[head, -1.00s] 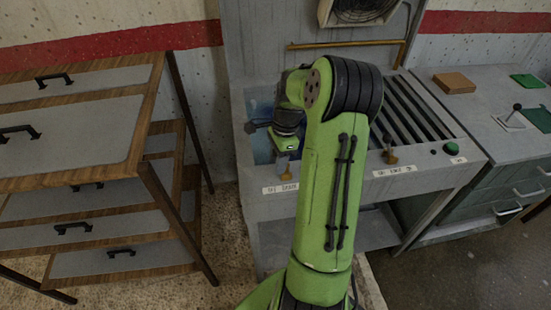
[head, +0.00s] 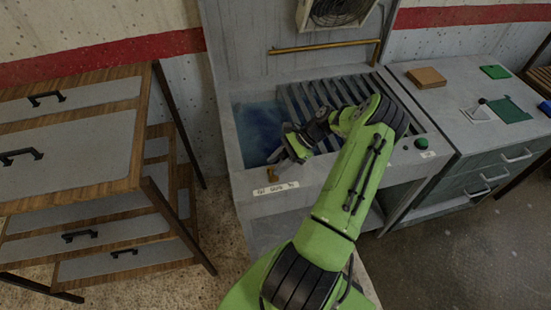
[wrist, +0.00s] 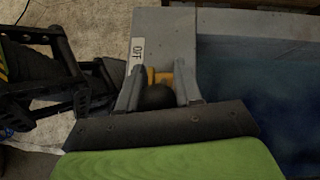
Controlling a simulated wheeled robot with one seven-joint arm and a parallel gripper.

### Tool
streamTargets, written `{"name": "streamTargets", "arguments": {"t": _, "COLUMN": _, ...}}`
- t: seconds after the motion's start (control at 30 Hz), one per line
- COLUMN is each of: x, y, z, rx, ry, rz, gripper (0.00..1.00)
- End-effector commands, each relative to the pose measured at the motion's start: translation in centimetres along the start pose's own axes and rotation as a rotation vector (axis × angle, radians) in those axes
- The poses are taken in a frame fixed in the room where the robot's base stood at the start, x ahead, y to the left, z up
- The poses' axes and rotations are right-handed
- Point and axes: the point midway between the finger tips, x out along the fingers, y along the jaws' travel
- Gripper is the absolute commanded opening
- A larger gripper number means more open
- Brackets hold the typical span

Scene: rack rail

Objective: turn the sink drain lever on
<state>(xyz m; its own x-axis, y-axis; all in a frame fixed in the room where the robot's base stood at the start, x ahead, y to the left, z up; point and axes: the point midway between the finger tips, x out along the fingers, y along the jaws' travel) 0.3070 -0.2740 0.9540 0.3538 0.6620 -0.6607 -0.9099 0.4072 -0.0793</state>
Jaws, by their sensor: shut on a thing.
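The sink drain lever (head: 271,174) is a small brass lever at the front edge of the blue sink basin, beside a white label (head: 275,188). In the wrist view its black knob (wrist: 157,97) sits between my gripper's two grey fingers, with the brass part (wrist: 160,75) just beyond. My gripper (wrist: 158,80) is shut on the knob; in the head view it (head: 279,159) reaches in low from the right. The label in the wrist view (wrist: 137,48) reads OFF at the end shown. The fingers hide part of the lever.
A slatted grey rack (head: 315,101) lies right of the basin. A green button (head: 421,143) sits on the front ledge at right. A wood-edged drawer unit (head: 85,145) stands to the left. A brass pipe (head: 320,47) runs along the back panel.

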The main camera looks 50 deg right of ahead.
Motion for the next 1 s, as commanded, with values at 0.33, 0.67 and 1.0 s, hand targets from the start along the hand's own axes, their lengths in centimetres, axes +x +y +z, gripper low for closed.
{"name": "streamTargets", "arguments": {"t": 0.33, "x": -0.16, "y": 0.0, "z": -0.24, "rx": -0.003, "ry": -0.026, "rz": -0.007, "gripper": 0.0}}
{"name": "streamTargets", "arguments": {"t": 0.67, "x": -0.12, "y": 0.03, "z": -0.26, "rx": -0.002, "ry": -0.025, "rz": -0.006, "gripper": 0.51}}
{"name": "streamTargets", "arguments": {"t": 1.0, "x": -0.53, "y": 0.0, "z": -0.25, "rx": -0.002, "ry": -0.025, "rz": -0.007, "gripper": 0.53}}
